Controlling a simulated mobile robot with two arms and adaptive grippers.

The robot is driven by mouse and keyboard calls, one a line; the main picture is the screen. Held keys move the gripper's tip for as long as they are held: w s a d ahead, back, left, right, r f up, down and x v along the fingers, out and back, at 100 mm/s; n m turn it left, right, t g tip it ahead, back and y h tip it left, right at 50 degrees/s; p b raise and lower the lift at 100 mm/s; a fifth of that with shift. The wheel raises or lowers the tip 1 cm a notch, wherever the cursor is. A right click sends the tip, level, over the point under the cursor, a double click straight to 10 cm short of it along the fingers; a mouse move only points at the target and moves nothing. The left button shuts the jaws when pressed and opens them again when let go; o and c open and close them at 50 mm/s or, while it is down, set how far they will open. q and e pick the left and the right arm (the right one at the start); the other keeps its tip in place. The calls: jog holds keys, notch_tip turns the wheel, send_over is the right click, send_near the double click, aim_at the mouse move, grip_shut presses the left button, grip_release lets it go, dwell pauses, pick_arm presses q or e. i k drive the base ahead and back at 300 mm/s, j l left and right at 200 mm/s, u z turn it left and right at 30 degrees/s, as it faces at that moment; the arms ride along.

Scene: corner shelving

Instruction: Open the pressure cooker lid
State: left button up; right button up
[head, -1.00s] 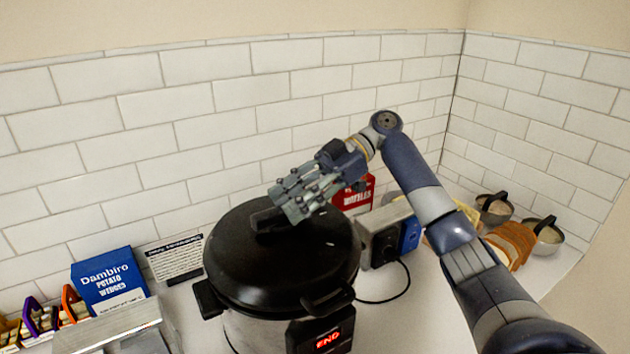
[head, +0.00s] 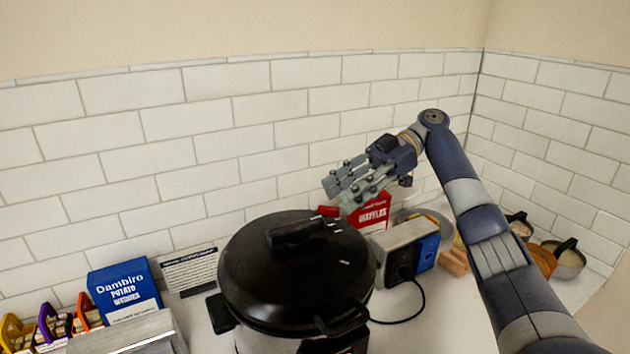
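The cooker's front is cut off by the lower edge. My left gripper is not in view.
A grey appliance (head: 405,250) with a cable and a red waffles box (head: 372,212) stand close on the cooker's right. A blue potato box (head: 124,290) and a label card (head: 190,270) are left. A tiled wall (head: 230,150) stands behind. Pans (head: 565,256) lie far right.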

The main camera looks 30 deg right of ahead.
aim_at(319, 285)
jog(key=k, duration=1.5)
